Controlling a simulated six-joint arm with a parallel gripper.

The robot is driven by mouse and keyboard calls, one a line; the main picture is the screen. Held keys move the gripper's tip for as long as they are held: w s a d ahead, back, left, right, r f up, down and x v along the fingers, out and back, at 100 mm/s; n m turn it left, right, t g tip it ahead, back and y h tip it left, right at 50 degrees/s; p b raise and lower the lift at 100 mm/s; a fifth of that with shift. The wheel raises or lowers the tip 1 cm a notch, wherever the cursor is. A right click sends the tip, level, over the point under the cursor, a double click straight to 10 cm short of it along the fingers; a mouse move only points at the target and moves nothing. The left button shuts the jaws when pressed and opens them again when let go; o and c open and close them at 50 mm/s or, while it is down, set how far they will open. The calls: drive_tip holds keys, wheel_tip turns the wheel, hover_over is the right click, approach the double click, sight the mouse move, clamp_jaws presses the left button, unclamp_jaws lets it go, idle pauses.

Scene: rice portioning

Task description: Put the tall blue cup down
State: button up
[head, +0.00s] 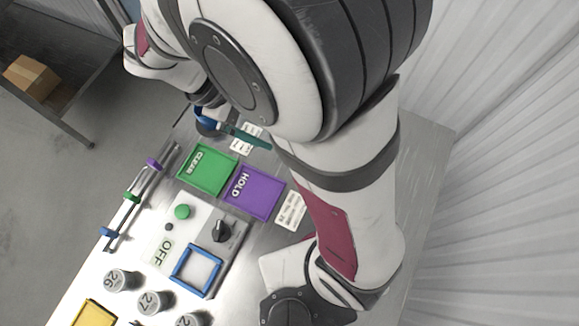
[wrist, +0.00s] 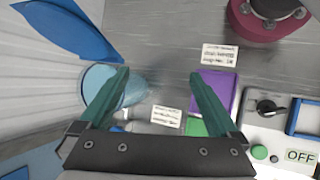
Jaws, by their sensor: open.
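My gripper (wrist: 158,74) has two teal fingers spread wide apart, with nothing held between them. A light blue round cup (wrist: 97,80) stands at the left in the wrist view, partly hidden behind the left finger. It looks like the tall blue cup, seen from above; I cannot tell whether the finger touches it. In the head view a teal finger (head: 252,138) shows beyond my arm, near a white label. My arm hides most of that area, and I cannot make out the cup there.
A green CLEAR tray (head: 183,172) and purple HOLD tray (head: 236,205) lie on the metal table. A panel with a black knob (head: 221,230) and blue frame (head: 178,277) is nearby. Several grey numbered containers (head: 122,281) stand below. Another blue shape (wrist: 70,28) lies at upper left in the wrist view.

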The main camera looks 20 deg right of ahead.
drive_tip(key=s+r+m+t+y, duration=0.1)
drive_tip(key=s+r+m+y, duration=0.2)
drive_tip(key=s+m+y, duration=0.5)
drive_tip(key=s+m, duration=0.6)
drive_tip(key=shift+a, duration=0.25)
